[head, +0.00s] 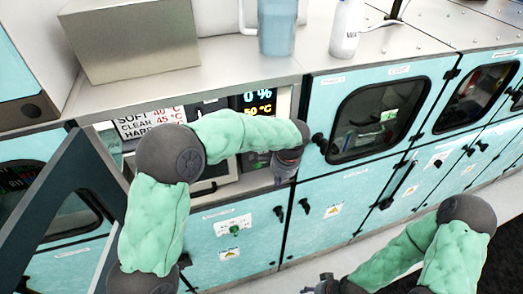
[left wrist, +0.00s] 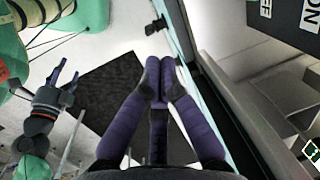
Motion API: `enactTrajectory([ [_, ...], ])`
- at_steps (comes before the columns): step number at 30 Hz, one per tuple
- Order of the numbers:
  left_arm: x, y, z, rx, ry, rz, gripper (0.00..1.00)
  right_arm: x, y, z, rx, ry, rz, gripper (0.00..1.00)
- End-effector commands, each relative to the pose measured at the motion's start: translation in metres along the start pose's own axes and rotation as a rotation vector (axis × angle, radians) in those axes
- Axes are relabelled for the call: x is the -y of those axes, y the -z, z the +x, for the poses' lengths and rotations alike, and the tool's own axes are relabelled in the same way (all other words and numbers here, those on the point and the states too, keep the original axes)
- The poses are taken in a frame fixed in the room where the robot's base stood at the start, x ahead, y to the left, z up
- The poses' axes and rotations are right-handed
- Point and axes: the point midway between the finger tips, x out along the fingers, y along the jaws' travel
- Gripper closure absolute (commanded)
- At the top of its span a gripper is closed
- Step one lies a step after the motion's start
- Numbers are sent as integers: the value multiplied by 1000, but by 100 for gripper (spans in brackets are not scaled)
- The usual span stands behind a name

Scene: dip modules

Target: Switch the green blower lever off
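I cannot make out the green blower lever for certain. A dark panel (left wrist: 282,28) with OFF and ON labels stands at the top right in the left wrist view. My left gripper (head: 285,167) hangs in front of the open control bay. In the left wrist view its fingertips (left wrist: 159,68) are together with nothing between them. My right gripper (head: 322,285) is low at the bottom; its fingers (left wrist: 64,80) are spread and empty.
A box (head: 130,45), a blue jug (head: 277,28) and a white bottle (head: 346,28) stand on the metal counter. An open dark-framed door (head: 75,185) is at the left. Cabinets with windows and black knobs continue to the right. A dark mat (left wrist: 115,85) lies on the floor.

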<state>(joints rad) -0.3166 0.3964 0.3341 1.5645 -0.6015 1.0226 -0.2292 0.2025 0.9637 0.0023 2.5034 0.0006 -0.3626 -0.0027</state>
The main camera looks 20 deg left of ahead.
Motion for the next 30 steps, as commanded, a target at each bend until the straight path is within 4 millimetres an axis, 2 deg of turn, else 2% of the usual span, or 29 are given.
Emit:
enactTrajectory([
  [1, 12, 0, -40, 12, 45, 17, 100, 5, 0, -14, 0, 0, 0, 40],
  [3, 24, -4, -77, 38, 95, 32, 100, 8, -1, -21, 0, 0, 0, 40],
  [6, 36, -11, -117, 68, 147, 43, 100, 10, -1, -29, 0, 0, 0, 40],
  [9, 43, -16, -142, 89, 180, 46, 100, 12, -1, -33, 0, 0, 0, 40],
  [13, 46, -19, -155, 101, 196, 46, 100, 12, -1, -35, 0, 0, 0, 40],
  [22, 46, -20, -155, 102, 197, 46, 100, 12, -1, -34, 0, 0, 0, 40],
  [26, 47, -20, -151, 103, 196, 45, 100, 12, -1, -34, 0, 0, 0, 40],
  [30, 50, -22, -136, 105, 196, 46, 100, 12, -1, -35, 0, 0, 0, 40],
])
